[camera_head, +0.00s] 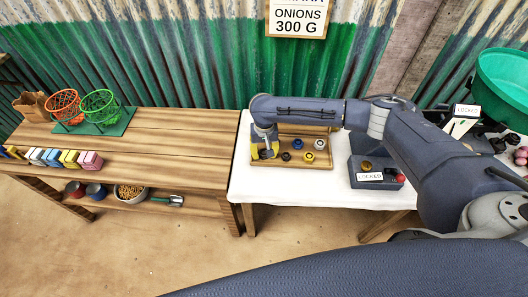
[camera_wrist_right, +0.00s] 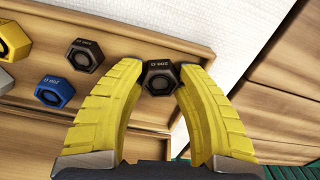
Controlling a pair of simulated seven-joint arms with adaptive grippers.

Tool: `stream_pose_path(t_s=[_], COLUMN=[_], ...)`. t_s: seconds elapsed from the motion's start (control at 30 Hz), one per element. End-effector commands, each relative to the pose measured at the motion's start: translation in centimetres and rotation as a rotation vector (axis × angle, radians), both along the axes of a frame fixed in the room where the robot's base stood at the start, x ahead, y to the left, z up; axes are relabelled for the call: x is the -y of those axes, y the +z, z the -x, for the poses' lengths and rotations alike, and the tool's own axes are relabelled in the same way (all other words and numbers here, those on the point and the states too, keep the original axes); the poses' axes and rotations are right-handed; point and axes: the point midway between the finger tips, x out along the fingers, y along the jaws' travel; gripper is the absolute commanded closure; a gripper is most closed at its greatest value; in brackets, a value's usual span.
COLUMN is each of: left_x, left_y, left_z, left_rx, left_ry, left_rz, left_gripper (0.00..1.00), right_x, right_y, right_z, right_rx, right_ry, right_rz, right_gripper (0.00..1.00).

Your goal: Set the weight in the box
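The weight box is a shallow wooden box (camera_head: 327,163) on the white-covered table; its wooden rim (camera_wrist_right: 200,30) also shows in the right wrist view. My right gripper (camera_head: 266,153) reaches down at the box's left end. In the right wrist view its yellow fingers (camera_wrist_right: 159,78) close on both sides of a small dark hexagonal weight (camera_wrist_right: 158,77). This weight is at or just above the box; whether it touches the floor is unclear. In the box are another dark weight (camera_wrist_right: 84,55), a blue weight (camera_wrist_right: 54,92) and a yellow weight (camera_wrist_right: 12,40). My left gripper is not in view.
A wooden bench (camera_head: 180,150) at left holds wire baskets (camera_head: 99,105) and coloured blocks (camera_head: 70,158). A green bowl (camera_head: 505,85) is at far right. White cloth (camera_head: 290,187) in front of the box is clear.

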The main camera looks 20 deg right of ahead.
Motion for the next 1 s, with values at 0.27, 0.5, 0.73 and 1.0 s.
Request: stream_pose_path(t_s=[0.27, 0.5, 0.73, 1.0], left_x=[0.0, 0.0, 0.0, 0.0], left_y=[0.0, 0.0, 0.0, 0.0], left_z=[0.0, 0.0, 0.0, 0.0], left_rx=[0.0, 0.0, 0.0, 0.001], left_ry=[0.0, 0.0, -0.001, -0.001], left_rz=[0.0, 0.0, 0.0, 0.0], left_gripper=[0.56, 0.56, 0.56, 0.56], right_x=[-0.1, 0.0, 0.0, 0.0], right_y=[0.4, 3.4, 7.5, 11.0], right_z=[0.0, -0.2, -0.1, 0.0], right_rx=[0.001, 0.004, 0.003, 0.002], right_ry=[0.0, 0.002, 0.002, 0.001], right_rz=[-0.002, -0.001, 0.0, -0.001], right_gripper=[0.65, 0.65, 0.65, 0.65])
